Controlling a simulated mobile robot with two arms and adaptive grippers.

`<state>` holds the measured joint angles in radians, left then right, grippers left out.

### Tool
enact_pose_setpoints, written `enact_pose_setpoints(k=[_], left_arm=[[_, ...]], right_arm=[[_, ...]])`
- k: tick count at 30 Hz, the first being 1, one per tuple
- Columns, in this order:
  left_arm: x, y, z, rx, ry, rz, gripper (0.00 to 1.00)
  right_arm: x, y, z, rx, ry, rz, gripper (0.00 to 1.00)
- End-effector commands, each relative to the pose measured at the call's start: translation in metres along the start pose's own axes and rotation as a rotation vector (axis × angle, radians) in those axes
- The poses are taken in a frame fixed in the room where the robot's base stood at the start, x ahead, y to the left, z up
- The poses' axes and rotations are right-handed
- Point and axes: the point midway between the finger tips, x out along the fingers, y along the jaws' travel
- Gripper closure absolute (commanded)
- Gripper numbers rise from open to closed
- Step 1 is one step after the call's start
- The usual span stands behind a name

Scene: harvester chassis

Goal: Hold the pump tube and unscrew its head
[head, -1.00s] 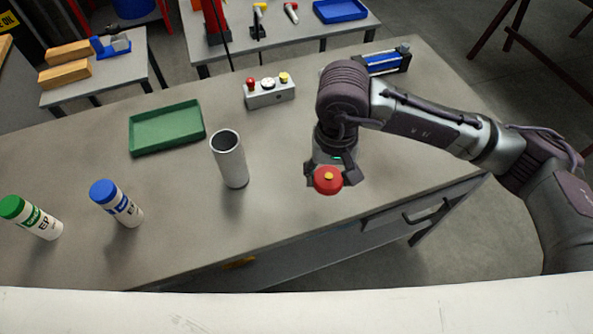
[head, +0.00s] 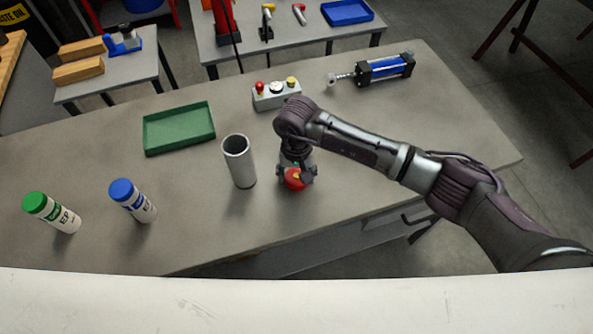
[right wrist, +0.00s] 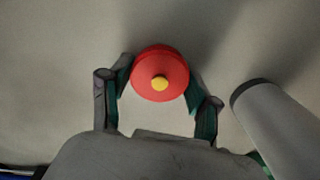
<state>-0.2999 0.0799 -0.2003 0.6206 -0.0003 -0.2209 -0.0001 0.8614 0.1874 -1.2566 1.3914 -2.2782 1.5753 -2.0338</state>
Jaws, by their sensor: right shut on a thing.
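The pump tube (head: 240,165) is a grey, open-topped cylinder standing upright on the workbench, left of my right gripper (head: 297,174). My right gripper is shut on the pump head (head: 294,183), a round red piece with a yellow centre. The head is apart from the tube, a short way to its right and low over the bench. I cannot tell whether it touches the bench top. In the right wrist view the red head (right wrist: 160,72) sits between the two fingers, and the tube (right wrist: 275,118) shows at the right. My left gripper is not in view.
A green tray (head: 180,130) lies behind the tube. A button box (head: 276,95) and a blue cylinder (head: 385,69) stand further back. Bottles with a blue cap (head: 133,201) and a green cap (head: 52,212) stand at left. The bench's right part is clear.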

Motion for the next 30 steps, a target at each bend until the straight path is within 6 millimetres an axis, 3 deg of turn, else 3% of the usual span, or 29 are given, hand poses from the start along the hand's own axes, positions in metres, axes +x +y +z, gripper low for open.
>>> enact_pose_setpoints(k=[10, 11, 15, 27, 30], left_arm=[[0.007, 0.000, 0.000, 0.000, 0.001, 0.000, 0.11], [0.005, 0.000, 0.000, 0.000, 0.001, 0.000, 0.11], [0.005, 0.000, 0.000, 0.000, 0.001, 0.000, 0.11], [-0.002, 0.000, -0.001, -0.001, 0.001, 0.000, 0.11], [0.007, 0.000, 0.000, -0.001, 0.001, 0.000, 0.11]], right_arm=[[0.004, 0.000, -0.001, -0.001, 0.002, -0.001, 0.80], [0.003, 0.000, -0.001, -0.001, 0.002, -0.001, 0.35], [0.002, 0.000, 0.000, -0.001, 0.001, -0.001, 0.14], [-0.003, 0.000, 0.000, 0.000, 0.000, -0.001, 0.14], [-0.013, -0.001, -0.002, -0.002, 0.007, -0.003, 0.14]])
